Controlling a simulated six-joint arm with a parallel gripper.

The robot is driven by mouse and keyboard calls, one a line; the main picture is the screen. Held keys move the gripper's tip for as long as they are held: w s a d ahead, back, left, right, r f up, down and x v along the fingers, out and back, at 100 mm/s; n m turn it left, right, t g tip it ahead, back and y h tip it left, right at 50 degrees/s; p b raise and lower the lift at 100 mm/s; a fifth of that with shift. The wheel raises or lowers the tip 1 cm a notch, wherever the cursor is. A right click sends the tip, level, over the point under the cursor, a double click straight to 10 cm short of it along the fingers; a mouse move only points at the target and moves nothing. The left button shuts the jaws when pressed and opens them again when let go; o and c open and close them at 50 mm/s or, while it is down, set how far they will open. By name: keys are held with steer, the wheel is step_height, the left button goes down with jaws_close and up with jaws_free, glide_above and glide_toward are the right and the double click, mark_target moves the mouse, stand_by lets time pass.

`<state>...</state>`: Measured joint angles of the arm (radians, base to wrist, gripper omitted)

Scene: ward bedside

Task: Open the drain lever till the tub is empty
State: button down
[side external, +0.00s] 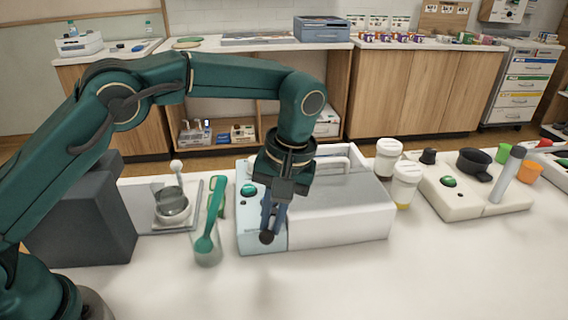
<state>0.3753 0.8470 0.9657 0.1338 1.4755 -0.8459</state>
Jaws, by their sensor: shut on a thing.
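A white tub unit (345,227) with a grey top surface stands on the white counter. A pale blue panel (250,222) with a green button forms its left end. My gripper (268,226) points down at this panel and is shut on the drain lever, whose dark round knob (267,238) shows at the fingertips. The rest of the lever is hidden by the fingers. I cannot tell the water level in the tub from this view.
A green spoon-like tool (209,228) stands in a clear cup left of the tub, beside a small pan (172,206) on a tray. Two lidded jars (404,186) and a cream device (470,202) stand to the right. The front counter is clear.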

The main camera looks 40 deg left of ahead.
steer(key=shift+w+d+r+n, duration=0.1)
steer(key=shift+n, duration=0.2)
steer(key=c, duration=0.9)
jaws_free()
steer(key=shift+w+d+r, duration=0.1)
steer(key=shift+d+r, duration=0.1)
steer(key=shift+r, duration=1.05)
steer(key=shift+w+d+r, duration=0.1)
steer(key=shift+d+r, duration=0.1)
steer(key=shift+r, duration=1)
steer(key=shift+a, duration=0.1)
